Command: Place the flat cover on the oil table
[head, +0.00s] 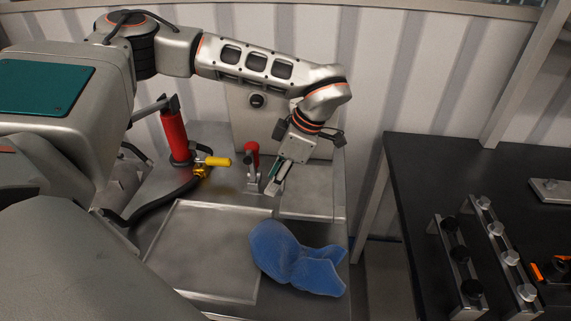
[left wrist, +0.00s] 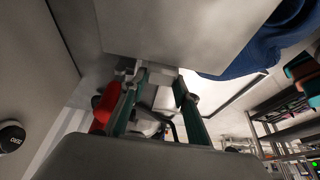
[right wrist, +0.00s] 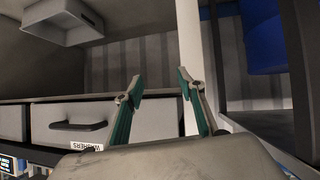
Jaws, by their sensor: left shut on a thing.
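The flat cover (head: 310,205) appears to be the plain grey plate beside my left gripper, over the right rear of the grey oil table (head: 225,189). In the left wrist view a large grey plate (left wrist: 180,35) fills the top, in front of the blue cloth. My left gripper (head: 273,186) points down and is shut on a pale part by the plate's left edge. Its fingers (left wrist: 160,80) close around that part in the left wrist view. I cannot tell whether the plate touches the table. My right gripper (right wrist: 158,82) is open and empty, outside the head view.
A crumpled blue cloth (head: 295,258) lies at the table's front right, over a shallow tray's edge (head: 262,285). A red cylinder (head: 174,137), yellow-handled valve (head: 215,161) and red-handled clamp (head: 251,160) stand behind. A black table (head: 420,165) with metal fixtures is at right.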

